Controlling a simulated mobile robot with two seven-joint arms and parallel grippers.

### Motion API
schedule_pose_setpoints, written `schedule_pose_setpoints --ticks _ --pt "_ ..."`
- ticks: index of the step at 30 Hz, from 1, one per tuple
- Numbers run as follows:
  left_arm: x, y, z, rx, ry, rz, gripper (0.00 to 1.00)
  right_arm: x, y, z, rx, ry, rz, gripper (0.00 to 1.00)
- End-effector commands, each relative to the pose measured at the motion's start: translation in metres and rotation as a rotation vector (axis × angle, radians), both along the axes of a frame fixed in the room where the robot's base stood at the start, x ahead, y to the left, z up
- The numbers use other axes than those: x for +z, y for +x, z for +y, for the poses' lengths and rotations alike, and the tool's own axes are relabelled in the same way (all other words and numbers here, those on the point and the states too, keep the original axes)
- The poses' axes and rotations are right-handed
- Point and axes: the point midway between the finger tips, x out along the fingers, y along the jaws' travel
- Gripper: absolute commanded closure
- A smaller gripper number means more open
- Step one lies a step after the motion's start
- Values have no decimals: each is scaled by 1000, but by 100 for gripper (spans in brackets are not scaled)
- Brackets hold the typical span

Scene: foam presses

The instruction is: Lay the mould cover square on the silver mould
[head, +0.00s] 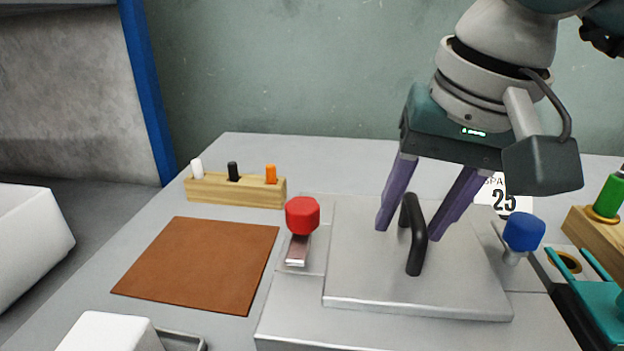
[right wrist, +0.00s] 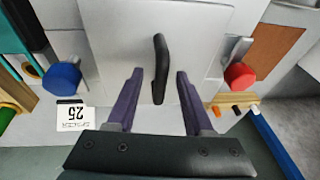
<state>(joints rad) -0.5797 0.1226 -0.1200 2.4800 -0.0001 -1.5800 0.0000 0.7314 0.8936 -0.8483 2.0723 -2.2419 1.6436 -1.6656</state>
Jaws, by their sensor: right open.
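The mould cover (head: 450,285) is a flat silver plate with a black bar handle (head: 412,240). It lies on the silver mould (head: 290,325), its edges looking roughly in line with the mould's; a slight turn is hard to judge. The cover also shows in the right wrist view (right wrist: 115,35). My right gripper (head: 410,232) is open, with purple fingers on either side of the handle and a gap on both sides. In the right wrist view the handle (right wrist: 160,70) stands between the fingertips (right wrist: 160,74). My left gripper is out of view.
A red-knobbed clamp (head: 302,216) stands left of the cover and a blue-knobbed one (head: 523,232) right of it. A brown mat (head: 200,265), a wooden peg block (head: 235,190), a "25" card (head: 503,198) and a teal forked thing (head: 590,295) lie around.

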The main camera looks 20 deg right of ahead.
Motion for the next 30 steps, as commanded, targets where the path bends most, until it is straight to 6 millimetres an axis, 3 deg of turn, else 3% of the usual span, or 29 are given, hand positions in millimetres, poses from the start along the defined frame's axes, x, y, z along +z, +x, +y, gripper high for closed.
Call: schedule_pose_setpoints --ticks 15,20,30 --pt "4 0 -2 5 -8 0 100 84 -23 2 1 1 -8 48" --pt "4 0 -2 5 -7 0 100 95 -27 1 0 0 -5 48" --pt "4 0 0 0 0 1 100 95 -27 1 0 0 -4 48"
